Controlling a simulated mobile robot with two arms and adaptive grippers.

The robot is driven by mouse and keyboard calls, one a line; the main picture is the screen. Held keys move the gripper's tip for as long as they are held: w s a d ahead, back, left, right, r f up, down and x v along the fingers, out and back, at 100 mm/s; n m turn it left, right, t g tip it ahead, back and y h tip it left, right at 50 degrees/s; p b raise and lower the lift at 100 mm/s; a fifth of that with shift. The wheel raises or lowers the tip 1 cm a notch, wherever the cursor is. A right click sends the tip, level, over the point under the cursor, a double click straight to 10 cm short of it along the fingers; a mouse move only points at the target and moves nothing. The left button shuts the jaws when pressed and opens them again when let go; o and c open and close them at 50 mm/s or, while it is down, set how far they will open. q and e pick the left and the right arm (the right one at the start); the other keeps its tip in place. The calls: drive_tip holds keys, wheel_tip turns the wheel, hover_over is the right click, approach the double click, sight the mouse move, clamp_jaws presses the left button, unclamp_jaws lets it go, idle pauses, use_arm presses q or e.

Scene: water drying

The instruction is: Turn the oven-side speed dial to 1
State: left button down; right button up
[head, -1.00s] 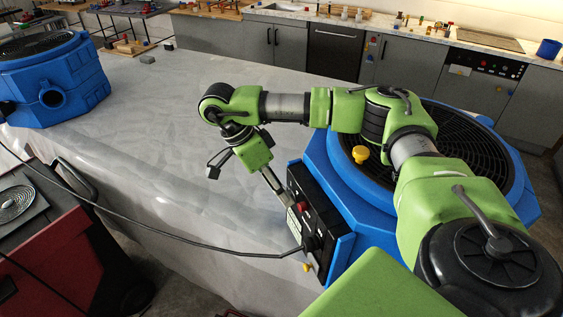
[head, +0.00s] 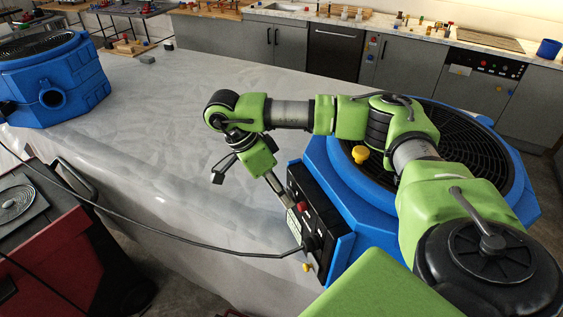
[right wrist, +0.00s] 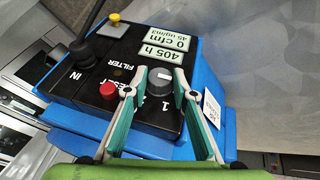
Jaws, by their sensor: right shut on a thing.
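The blue machine (head: 340,185) on the right of the counter has a black control panel (right wrist: 90,85) with displays reading "405 h", "0 cfm" and "45 ug/m3". In the head view the right gripper (head: 293,212) reaches the panel from the left, and the dial is hidden. My left gripper is not in view.
A red button (right wrist: 108,91) sits just left of the fingers. Another blue machine (head: 60,85) stands at the far left. The grey counter (head: 160,130) between the machines is mostly clear.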

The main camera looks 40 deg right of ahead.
drive_tip(key=shift+s+a+f+m+t+h+b, duration=0.1)
drive_tip(key=shift+s+m+t+h+b, duration=0.25)
drive_tip(key=shift+t+h+b, duration=0.95)
drive_tip(key=shift+s+a+f+m+t+y+b, duration=0.1)
drive_tip(key=shift+s+m+t+b, duration=0.3)
drive_tip(key=shift+t, duration=1.75)
drive_tip(key=shift+s+a+f+m+t+h+b, duration=0.15)
drive_tip(key=shift+m+t+h+b, duration=0.45)
drive_tip(key=shift+t+b, duration=0.9)
drive_tip(key=shift+t, duration=0.25)
drive_tip(key=shift+d, duration=0.1)
drive_tip(key=o, duration=1.1)
